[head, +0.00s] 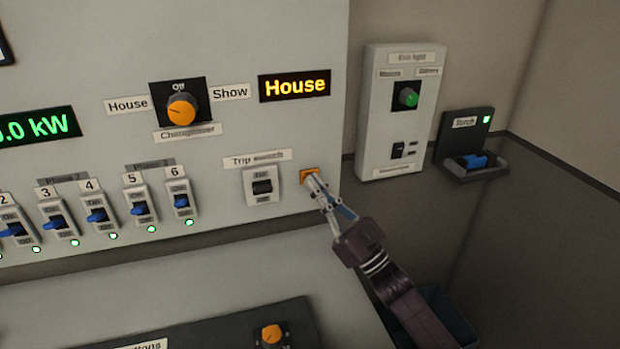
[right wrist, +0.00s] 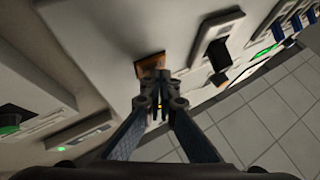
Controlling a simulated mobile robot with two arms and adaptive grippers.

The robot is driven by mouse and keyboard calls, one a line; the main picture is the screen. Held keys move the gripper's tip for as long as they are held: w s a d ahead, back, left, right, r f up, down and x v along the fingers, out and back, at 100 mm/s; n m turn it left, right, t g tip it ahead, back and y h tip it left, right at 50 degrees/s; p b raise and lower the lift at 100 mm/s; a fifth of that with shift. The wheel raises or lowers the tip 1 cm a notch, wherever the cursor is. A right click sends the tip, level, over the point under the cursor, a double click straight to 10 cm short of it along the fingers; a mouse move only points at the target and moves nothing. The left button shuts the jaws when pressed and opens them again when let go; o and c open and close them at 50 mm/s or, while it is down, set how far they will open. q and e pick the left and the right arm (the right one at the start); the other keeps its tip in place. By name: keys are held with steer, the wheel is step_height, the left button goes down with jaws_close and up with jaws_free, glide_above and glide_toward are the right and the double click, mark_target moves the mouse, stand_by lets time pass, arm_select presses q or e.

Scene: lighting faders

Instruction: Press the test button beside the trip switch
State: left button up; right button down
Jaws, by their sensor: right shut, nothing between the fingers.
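The test button is a small orange square (head: 309,175) on the grey panel, just right of the trip switch (head: 262,187), a black rocker on a light plate. My right gripper (head: 311,181) is shut and empty, with its tips at the orange button and covering part of it. In the right wrist view the shut fingertips (right wrist: 154,78) overlap the lower part of the orange button (right wrist: 150,64). I cannot tell whether they touch it or whether it is pushed in. The trip switch shows there to the right (right wrist: 218,54). My left gripper is not in view.
The orange changeover knob (head: 181,112) and a lit "House" display (head: 295,86) are above. A row of blue breakers (head: 97,215) runs left. An exit light box (head: 401,130) and a torch holder (head: 472,164) are on the wall to the right.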

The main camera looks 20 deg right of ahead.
steer(key=shift+w, duration=0.15)
stand_by(0.4)
steer(key=shift+s+p, duration=0.35)
steer(key=shift+s, duration=0.45)
steer(key=s+p, duration=0.2)
steer(key=s, duration=0.3)
steer(key=shift+d, duration=0.15)
steer(key=shift+f, duration=0.1)
stand_by(0.4)
